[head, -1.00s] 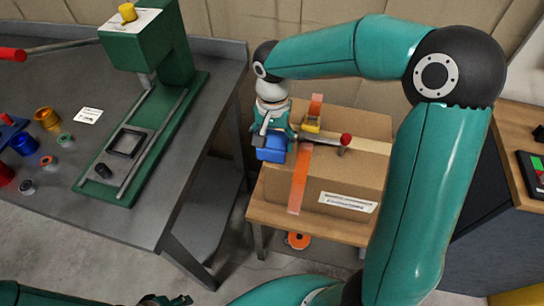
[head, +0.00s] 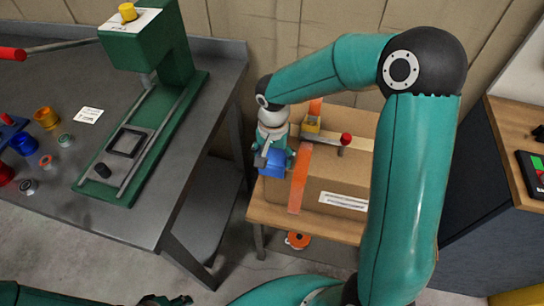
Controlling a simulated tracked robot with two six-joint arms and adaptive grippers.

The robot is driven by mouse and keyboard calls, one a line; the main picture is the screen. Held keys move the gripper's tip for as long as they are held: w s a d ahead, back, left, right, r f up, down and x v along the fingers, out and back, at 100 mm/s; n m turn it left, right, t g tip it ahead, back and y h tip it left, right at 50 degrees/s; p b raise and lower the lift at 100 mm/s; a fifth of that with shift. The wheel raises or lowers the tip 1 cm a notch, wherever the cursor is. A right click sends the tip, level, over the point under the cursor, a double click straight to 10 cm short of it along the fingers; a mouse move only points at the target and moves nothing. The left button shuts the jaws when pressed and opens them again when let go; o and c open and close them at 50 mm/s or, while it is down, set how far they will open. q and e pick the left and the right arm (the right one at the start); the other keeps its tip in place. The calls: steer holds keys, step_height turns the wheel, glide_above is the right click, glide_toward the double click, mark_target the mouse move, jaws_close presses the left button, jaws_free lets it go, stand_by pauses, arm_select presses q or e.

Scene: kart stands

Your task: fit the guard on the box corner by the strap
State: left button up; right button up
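The cardboard box (head: 333,183) stands on a small wooden-topped stand. An orange strap (head: 300,178) runs over its top and down its front side. My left gripper (head: 168,300) is only partly in view at the bottom edge.
A grey bench (head: 110,222) on the left carries a green press (head: 165,60) and several coloured small parts. An orange roll (head: 298,240) lies low beside the stand. A wood-topped cabinet (head: 515,180) stands at the right. A gap separates bench and stand.

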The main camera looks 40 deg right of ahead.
mark_target(273, 159)
steer(key=o, duration=0.4)
steer(key=shift+r, duration=0.1)
step_height(273, 159, up, 12)
stand_by(0.5)
stand_by(0.4)
